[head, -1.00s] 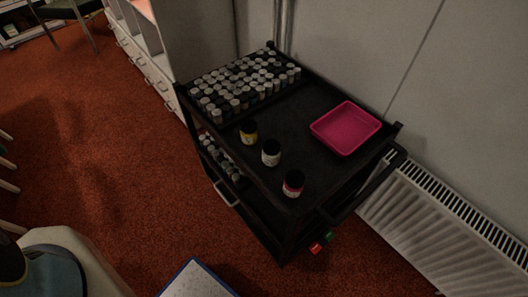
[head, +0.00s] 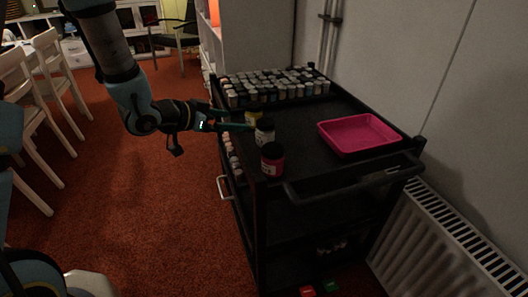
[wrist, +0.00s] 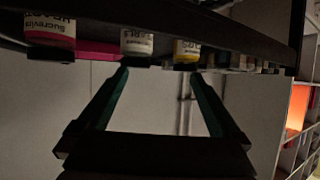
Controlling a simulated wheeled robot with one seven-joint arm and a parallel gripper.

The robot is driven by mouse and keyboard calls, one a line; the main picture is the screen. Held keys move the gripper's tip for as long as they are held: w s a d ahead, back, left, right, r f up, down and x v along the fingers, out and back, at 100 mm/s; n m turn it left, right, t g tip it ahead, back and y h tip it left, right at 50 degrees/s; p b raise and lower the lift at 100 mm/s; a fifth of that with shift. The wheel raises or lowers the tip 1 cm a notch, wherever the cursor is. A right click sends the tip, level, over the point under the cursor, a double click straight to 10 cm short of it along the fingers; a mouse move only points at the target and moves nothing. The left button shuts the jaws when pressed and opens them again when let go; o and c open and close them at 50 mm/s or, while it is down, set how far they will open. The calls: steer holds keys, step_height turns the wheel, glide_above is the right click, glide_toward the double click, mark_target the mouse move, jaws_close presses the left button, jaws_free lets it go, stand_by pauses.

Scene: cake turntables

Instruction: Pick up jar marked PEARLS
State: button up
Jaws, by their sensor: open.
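The middle jar, white with a dark lid (head: 264,134), stands on the top shelf of a black cart. In the wrist view this white jar (wrist: 137,42) has a partly readable label that seems to end in "RLS". A yellow jar (head: 253,118) stands behind it and a pink jar (head: 272,166) in front. My gripper (head: 239,120) is open and empty at the cart's left edge, its fingers pointing towards the white and yellow jars. In the wrist view my gripper (wrist: 159,75) has its left fingertip near the white jar and its right near the yellow jar (wrist: 187,50).
A pink tray (head: 358,134) sits on the right of the cart top (head: 310,118). Several small jars (head: 275,85) fill the back. The cart handle (head: 350,181) sticks out in front. A radiator (head: 445,240) and wall are at right.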

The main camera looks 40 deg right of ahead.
mark_target(258, 127)
steer(key=shift+m+g+h, duration=0.3)
steer(key=shift+m+g, duration=0.2)
steer(key=shift+g, duration=0.2)
steer(key=s+d, duration=0.1)
steer(key=s+d+f, duration=0.1)
steer(key=s, duration=0.1)
steer(key=shift+s+d+f, duration=0.15)
steer(key=shift+s+f, duration=0.05)
steer(key=shift+s, duration=0.05)
steer(key=x, duration=0.4)
steer(key=shift+s+d, duration=0.1)
steer(key=shift+d, duration=0.2)
steer(key=shift+p+x, duration=0.35)
steer(key=shift+x, duration=2.45)
steer(key=shift+r, duration=0.1)
jaws_close()
